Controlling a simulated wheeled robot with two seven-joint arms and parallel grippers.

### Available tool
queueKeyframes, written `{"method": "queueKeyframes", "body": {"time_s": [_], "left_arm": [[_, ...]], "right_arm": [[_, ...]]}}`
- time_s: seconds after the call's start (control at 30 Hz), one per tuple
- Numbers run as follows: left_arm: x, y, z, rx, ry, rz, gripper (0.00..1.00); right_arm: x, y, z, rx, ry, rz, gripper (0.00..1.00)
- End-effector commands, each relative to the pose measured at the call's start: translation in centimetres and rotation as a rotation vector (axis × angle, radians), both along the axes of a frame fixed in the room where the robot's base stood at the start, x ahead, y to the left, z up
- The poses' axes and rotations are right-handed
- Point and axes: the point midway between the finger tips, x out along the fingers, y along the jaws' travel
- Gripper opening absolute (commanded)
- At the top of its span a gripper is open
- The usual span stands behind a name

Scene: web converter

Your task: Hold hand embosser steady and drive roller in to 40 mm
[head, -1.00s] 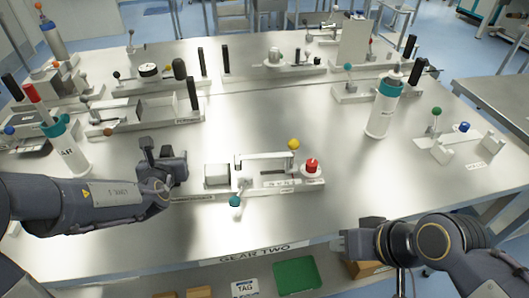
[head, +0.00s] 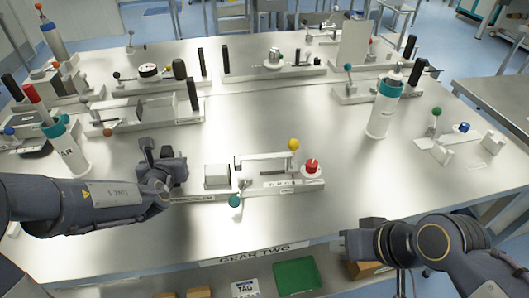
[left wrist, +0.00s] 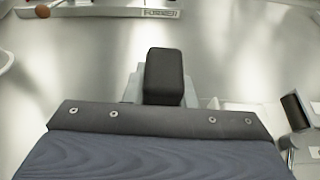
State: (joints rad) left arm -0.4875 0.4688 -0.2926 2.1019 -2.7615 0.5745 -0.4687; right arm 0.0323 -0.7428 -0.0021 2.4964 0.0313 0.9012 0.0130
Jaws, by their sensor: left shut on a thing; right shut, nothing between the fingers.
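The bench fixture nearest me (head: 255,188), which I take for the hand embosser, has a long grey base. It carries a pale block (head: 216,176), a bar with a yellow ball (head: 293,144), a red knob (head: 312,165) and a teal ball (head: 235,201) at its front edge. I cannot tell which part is the roller, nor read its travel. My left gripper (head: 160,154) is at the base's left end, shut on a black upright handle (left wrist: 164,75), mostly hidden in the head view. My right gripper (head: 350,243) is shut and empty, near the table's front right edge, apart from the fixture.
Several other fixtures line the back. A small fixture (head: 460,145) is at the right. Bare table lies between the fixture and the white bottle. A green tray (head: 297,275) is below.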

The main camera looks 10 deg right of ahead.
Motion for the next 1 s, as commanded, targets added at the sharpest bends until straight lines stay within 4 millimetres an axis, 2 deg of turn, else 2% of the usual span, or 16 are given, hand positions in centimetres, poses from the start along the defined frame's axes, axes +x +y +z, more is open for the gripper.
{"method": "queueKeyframes", "body": {"time_s": [1.0], "left_arm": [[-0.1, 0.0, -1.1, -0.001, 0.01, 0.001, 0.0]], "right_arm": [[0.0, 0.0, -1.2, 0.0, 0.0, 0.0, 0.0]]}}
